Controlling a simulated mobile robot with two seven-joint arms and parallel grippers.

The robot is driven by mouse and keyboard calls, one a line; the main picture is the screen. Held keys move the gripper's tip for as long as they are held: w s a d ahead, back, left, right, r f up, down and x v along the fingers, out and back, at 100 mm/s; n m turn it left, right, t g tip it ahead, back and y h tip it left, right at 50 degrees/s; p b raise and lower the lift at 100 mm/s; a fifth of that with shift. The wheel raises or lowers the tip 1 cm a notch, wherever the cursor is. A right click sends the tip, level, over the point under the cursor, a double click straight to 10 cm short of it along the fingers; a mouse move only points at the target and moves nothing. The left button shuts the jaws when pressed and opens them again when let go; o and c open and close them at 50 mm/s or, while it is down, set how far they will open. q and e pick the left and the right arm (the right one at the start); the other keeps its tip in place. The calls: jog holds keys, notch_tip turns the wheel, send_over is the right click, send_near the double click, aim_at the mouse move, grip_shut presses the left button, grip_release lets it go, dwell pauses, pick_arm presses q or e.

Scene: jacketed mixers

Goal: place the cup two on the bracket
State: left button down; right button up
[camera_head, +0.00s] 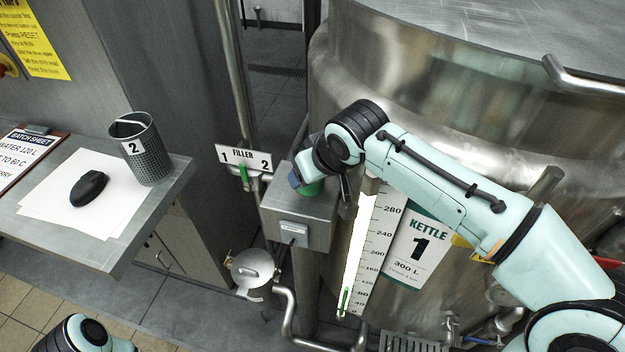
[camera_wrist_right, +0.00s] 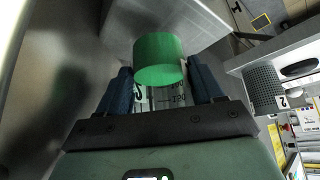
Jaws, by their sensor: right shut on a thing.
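Cup two, a dark mesh cup (camera_head: 142,155) with a white "2" label, stands upright on the steel side table at the left. It also shows at the right edge of the wrist view (camera_wrist_right: 263,85). My right gripper (camera_head: 300,181) is far from the cup, at a grey box on the kettle's side. I cannot make out which part is the bracket. Only part of my left arm shows at bottom left; its gripper is out of view.
The steel table (camera_head: 110,258) also bears paper, a black mouse (camera_head: 88,187) and a batch sheet (camera_head: 22,150). A "FILLER 1 2" sign (camera_head: 244,160) and pipes stand between table and kettle. The large steel kettle (camera_head: 420,110) fills the right. The grey box (camera_head: 300,225) adjoins it.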

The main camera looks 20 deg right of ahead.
jog(key=shift+f, duration=0.85)
jog(key=shift+f, duration=0.2)
jog(key=o, duration=1.2)
jog(key=shift+r, duration=0.15)
jog(key=shift+s+r, duration=0.15)
jog(key=shift+r, duration=0.15)
jog(key=v, duration=1.1)
jog(key=shift+s+r+p, duration=0.15)
jog(key=shift+p, duration=0.2)
